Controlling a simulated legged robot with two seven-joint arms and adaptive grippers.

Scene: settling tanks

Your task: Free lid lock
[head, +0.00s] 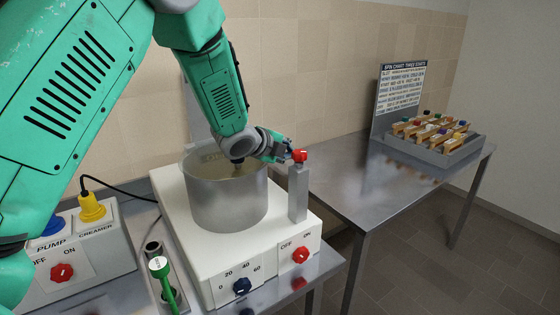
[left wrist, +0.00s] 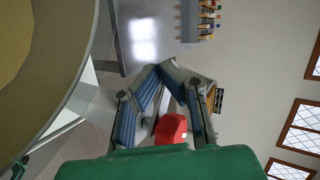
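The lid lock appears to be the red knob (head: 300,156) on top of a grey post (head: 298,193), at the right side of the white machine (head: 185,225). My left gripper (head: 285,150) comes in from the left over the round metal bowl (head: 228,200), its fingertips close beside the knob. In the left wrist view the red knob (left wrist: 171,129) shows between the fingers (left wrist: 168,95), with a gap visible beside it, so the gripper looks open. Whether a finger touches the knob cannot be told. My right gripper is not in view.
The machine's front has a red OFF/ON knob (head: 301,255) and a dark blue dial (head: 242,286). A green-handled tool (head: 160,268) stands at its left, near a pump and creamer panel (head: 85,255). A metal table (head: 375,180) bears a rack (head: 435,145) and a spin chart (head: 400,88).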

